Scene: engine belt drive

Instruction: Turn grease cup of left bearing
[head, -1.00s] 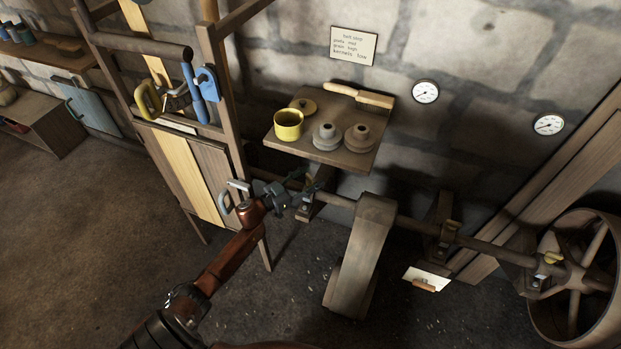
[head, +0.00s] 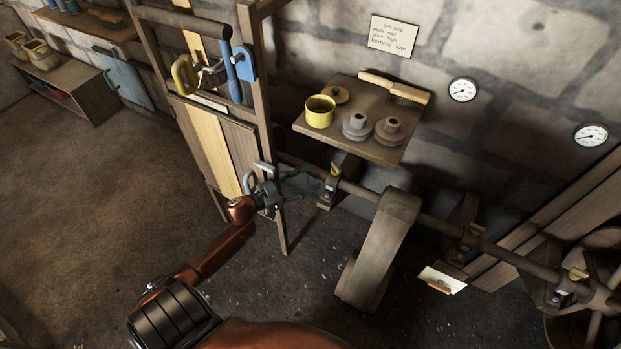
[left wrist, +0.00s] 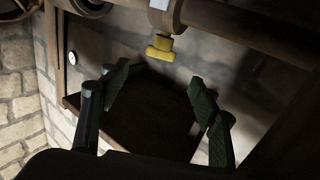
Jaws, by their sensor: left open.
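The left bearing (head: 327,191) holds the left end of the long shaft below the small shelf. Its grease cup (head: 335,169) is a small yellow piece on top. In the left wrist view the yellow grease cup (left wrist: 160,48) has a T-shaped end and shows beyond the fingertips, toward the top of the picture. My left gripper (head: 302,184) is just left of the bearing in the head view. In the left wrist view its dark fingers (left wrist: 160,88) are spread wide with nothing between them, apart from the cup. My right gripper is not in view.
The shelf (head: 298,122) above carries a yellow pot, two grey stepped parts and a brush. A wooden rack (head: 262,95) with tools stands left of the gripper. A belt (head: 378,245) hangs on the shaft. The floor at left is clear.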

